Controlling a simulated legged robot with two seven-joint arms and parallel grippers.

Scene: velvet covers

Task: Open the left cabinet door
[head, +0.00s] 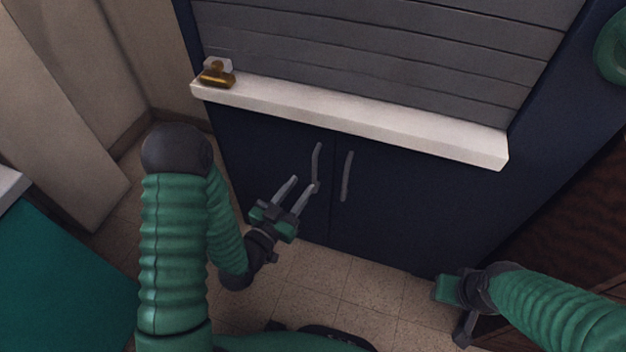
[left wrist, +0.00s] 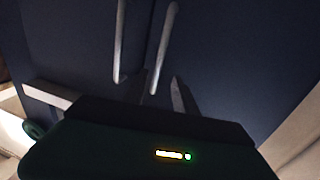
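The dark blue cabinet has a left door (head: 270,160) and a right door (head: 400,205), both closed. The left door's grey bar handle (head: 318,163) stands near the middle seam, beside the right door's handle (head: 347,176). My left gripper (head: 305,182) is open and empty, just left of and below the left handle. Its right fingertip overlaps that handle's lower end in the head view; I cannot tell if they touch. The left wrist view shows both door handles (left wrist: 165,45) ahead of the spread fingers. My right gripper (head: 458,308) is low at the right, its fingers mostly hidden.
A white ledge (head: 350,122) juts out above the doors, under grey slatted panels (head: 380,50). A small gold and clear object (head: 217,73) sits on its left end. Tiled floor (head: 340,285) is clear before the cabinet. Brown wooden furniture (head: 575,225) stands at right.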

